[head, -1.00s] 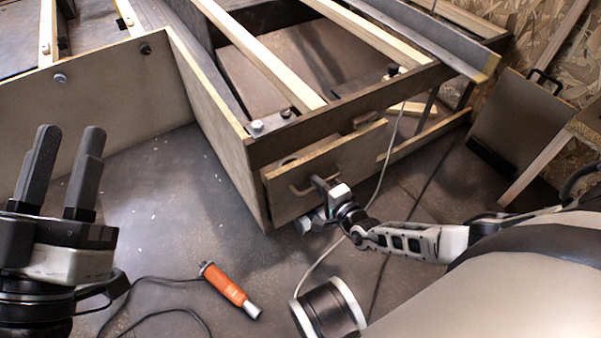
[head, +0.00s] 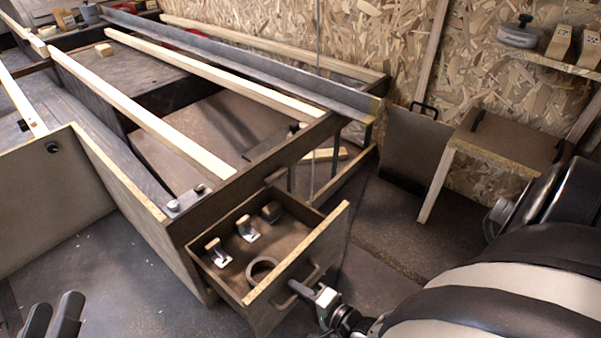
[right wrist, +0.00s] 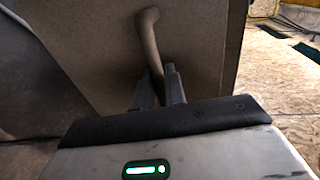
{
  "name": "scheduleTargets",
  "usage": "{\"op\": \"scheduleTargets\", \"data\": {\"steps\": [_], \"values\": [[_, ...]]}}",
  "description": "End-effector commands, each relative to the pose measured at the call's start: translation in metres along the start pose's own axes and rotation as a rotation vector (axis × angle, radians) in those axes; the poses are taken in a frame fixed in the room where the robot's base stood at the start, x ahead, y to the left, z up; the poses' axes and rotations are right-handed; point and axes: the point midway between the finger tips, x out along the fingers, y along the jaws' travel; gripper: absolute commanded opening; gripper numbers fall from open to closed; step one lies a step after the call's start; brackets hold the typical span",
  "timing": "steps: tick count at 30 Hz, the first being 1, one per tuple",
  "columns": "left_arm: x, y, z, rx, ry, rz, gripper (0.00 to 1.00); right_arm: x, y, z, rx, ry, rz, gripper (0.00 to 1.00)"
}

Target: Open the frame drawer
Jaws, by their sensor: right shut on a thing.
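The frame drawer (head: 297,262) is pulled well out of the front of the wooden frame (head: 262,165). Inside it lie a tape roll (head: 262,271), several small wood-and-metal pieces (head: 241,229) and a dark block (head: 271,211). My right gripper (head: 308,290) is at the drawer's front handle. In the right wrist view my right gripper (right wrist: 159,88) is shut on the bar handle (right wrist: 149,40), whose upper part shows above the fingers. My left gripper (head: 52,315) is at the bottom left, its two fingers apart, with nothing visible between them.
A board with a black handle (head: 412,146) leans by the chipboard wall (head: 380,50). A small wooden bench (head: 498,148) stands to the right. The concrete floor right of the drawer (head: 385,225) is mostly clear. Wooden slats (head: 150,122) cross the frame's top.

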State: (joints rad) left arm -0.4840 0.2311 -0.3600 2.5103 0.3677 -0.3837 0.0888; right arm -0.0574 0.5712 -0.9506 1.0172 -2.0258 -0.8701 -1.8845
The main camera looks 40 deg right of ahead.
Motion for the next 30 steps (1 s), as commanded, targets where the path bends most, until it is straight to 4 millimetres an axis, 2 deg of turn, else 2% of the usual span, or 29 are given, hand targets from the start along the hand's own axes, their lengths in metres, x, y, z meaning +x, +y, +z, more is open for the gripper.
{"op": "scheduleTargets", "data": {"steps": [11, 12, 14, 30], "values": [[-0.0003, -0.0002, 0.0004, -0.003, -0.002, -0.002, 0.36, -0.0022, 0.0002, 0.0001, -0.003, -0.004, 0.0, 0.0], [-0.0003, -0.0002, 0.0003, -0.003, -0.002, -0.002, 0.36, -0.0022, 0.0002, 0.0001, -0.003, -0.004, 0.0, 0.15], [-0.0003, -0.0003, 0.0003, -0.003, -0.002, -0.002, 0.36, -0.0022, 0.0003, 0.0002, -0.003, -0.004, 0.0, 0.29], [0.0, 0.001, -0.0038, -0.004, -0.001, -0.004, 0.36, -0.0085, -0.0025, 0.0006, -0.003, -0.008, 0.001, 0.29]]}}
